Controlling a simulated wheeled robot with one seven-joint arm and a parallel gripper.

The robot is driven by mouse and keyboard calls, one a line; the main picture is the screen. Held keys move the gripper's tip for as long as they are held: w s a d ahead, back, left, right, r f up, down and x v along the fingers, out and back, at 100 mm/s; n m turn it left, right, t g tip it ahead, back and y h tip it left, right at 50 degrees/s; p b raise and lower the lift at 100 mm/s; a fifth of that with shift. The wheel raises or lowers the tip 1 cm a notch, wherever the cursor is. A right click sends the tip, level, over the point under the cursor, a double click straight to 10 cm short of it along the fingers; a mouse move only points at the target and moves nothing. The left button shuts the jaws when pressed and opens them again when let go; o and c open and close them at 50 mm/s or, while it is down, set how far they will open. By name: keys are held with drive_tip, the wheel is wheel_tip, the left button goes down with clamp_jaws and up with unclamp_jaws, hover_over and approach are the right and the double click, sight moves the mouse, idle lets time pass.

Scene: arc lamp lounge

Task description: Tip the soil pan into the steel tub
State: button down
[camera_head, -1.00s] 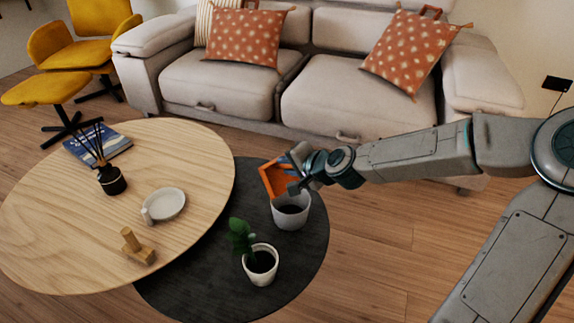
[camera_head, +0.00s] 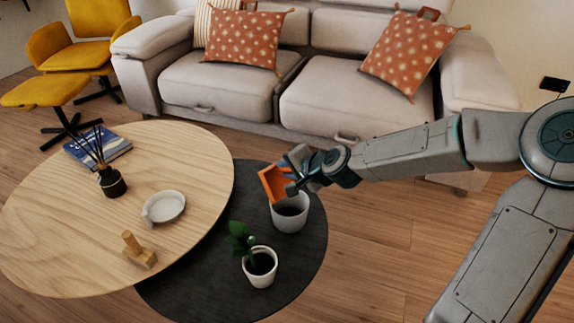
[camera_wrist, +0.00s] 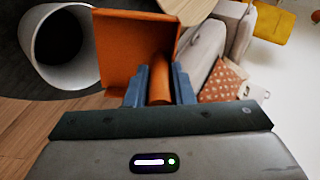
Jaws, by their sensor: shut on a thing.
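The orange soil pan (camera_head: 272,185) is held on its side above the steel tub (camera_head: 289,217), tilted steeply. My gripper (camera_head: 291,175) is shut on the pan's handle. In the wrist view the pan (camera_wrist: 130,45) shows an empty-looking inside, and my gripper (camera_wrist: 159,84) has its blue fingers on both sides of the round orange handle. The light grey tub (camera_wrist: 30,45) is beside the pan there, with its mouth facing the camera and a dark inside. Dark matter shows inside the tub in the head view; how much is hidden.
The tub stands on a low black round table (camera_head: 205,285). A white potted plant (camera_head: 259,267) stands in front of it. A higher wooden table (camera_head: 70,210) on the left holds a dish, a wooden object, a diffuser and a book. A sofa (camera_head: 225,85) stands behind.

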drive_tip(key=shift+r+g+h+p, duration=0.6)
drive_tip(key=shift+r+h+p, duration=0.15)
drive_tip(key=shift+p, duration=0.8)
drive_tip(key=shift+a+f+g+p, duration=0.1)
drive_tip(key=shift+g+p, duration=0.2)
drive_tip(key=shift+p, duration=0.1)
drive_tip(key=shift+h, duration=0.25)
drive_tip(key=shift+p, duration=0.4)
drive_tip(key=shift+g, duration=0.3)
drive_tip(key=r+g+h+p, duration=0.1)
drive_tip(key=p, duration=0.2)
drive_tip(key=shift+p, duration=0.4)
drive_tip(key=shift+r+h+p, duration=0.15)
drive_tip(key=shift+h+p, duration=0.15)
drive_tip(key=shift+p, duration=0.8)
drive_tip(key=p, duration=0.2)
drive_tip(key=g+h+p, duration=0.1)
drive_tip(key=p, duration=0.1)
drive_tip(key=shift+r+g+p, duration=0.2)
drive_tip(key=shift+g+p, duration=0.1)
drive_tip(key=shift+p, duration=0.1)
drive_tip(key=shift+f+p, duration=0.15)
drive_tip(key=shift+p, duration=0.35)
